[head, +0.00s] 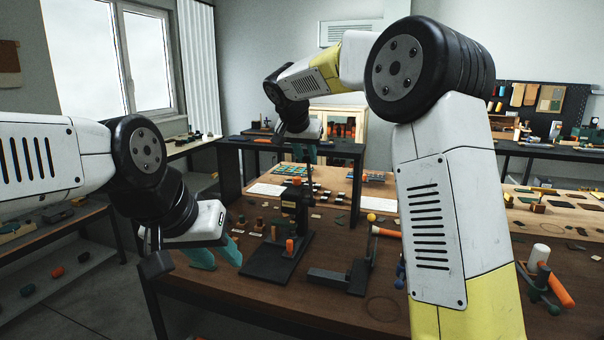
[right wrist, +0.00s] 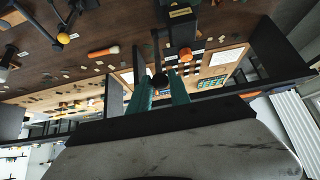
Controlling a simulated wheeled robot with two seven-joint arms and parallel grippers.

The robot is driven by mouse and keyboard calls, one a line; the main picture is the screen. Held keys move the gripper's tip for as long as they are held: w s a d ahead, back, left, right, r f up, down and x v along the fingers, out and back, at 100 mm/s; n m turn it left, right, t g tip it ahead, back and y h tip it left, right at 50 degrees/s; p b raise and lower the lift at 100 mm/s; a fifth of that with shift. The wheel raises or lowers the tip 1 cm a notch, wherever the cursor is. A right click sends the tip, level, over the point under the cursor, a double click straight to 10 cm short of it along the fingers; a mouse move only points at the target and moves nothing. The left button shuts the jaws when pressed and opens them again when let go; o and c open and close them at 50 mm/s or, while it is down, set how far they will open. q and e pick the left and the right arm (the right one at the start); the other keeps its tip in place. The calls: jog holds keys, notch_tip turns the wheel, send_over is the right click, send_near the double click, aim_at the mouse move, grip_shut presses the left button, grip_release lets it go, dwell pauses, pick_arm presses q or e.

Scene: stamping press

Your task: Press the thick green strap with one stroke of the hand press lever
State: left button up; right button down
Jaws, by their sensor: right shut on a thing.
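The hand press (head: 295,208) stands on a dark base plate (head: 268,264) on the brown table, with an orange cylindrical part at its lower front. It also shows in the right wrist view (right wrist: 181,28). My right gripper (head: 305,156) is above the press, shut on the dark round knob of the lever (right wrist: 160,80), which sits between its teal fingers in the right wrist view. The lever stands up from the press. My left gripper (head: 226,266) is open and empty, left of the base plate. I cannot make out the thick green strap in either view.
A second dark fixture (head: 340,281) with a yellow-balled lever (head: 371,217) stands right of the press. Several small blocks and scraps lie around the press. A dark raised shelf (head: 345,147) stands behind.

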jog(key=shift+s+a+f, duration=0.25)
jog(key=shift+s+f, duration=0.2)
jog(key=shift+s, duration=0.35)
jog(key=shift+s+a+f, duration=0.3)
jog(key=shift+s+f, duration=0.15)
jog(key=shift+s, duration=0.4)
jog(key=shift+s+a+f, duration=0.25)
jog(key=shift+s+f, duration=0.2)
jog(key=shift+s, duration=0.35)
jog(key=shift+s+a+f, duration=0.3)
jog(key=shift+s+f, duration=0.6)
jog(key=shift+f, duration=0.05)
jog(key=shift+s+a+f, duration=0.25)
jog(key=shift+s+f, duration=0.6)
jog(key=shift+f, duration=0.05)
jog(key=w+d+r, duration=0.1)
jog(key=w+r, duration=0.3)
jog(key=w, duration=0.1)
jog(key=shift+d+r, duration=0.3)
jog(key=shift+r, duration=0.05)
jog(key=shift+w+d+r, duration=0.2)
jog(key=shift+w+r, duration=0.1)
jog(key=shift+w, duration=0.35)
jog(key=shift+w+d+r, duration=0.25)
jog(key=shift+w+r, duration=0.1)
jog(key=shift+w, duration=0.3)
jog(key=shift+w+d+r, duration=0.2)
jog(key=shift+w+r, duration=0.1)
jog(key=shift+w, duration=0.45)
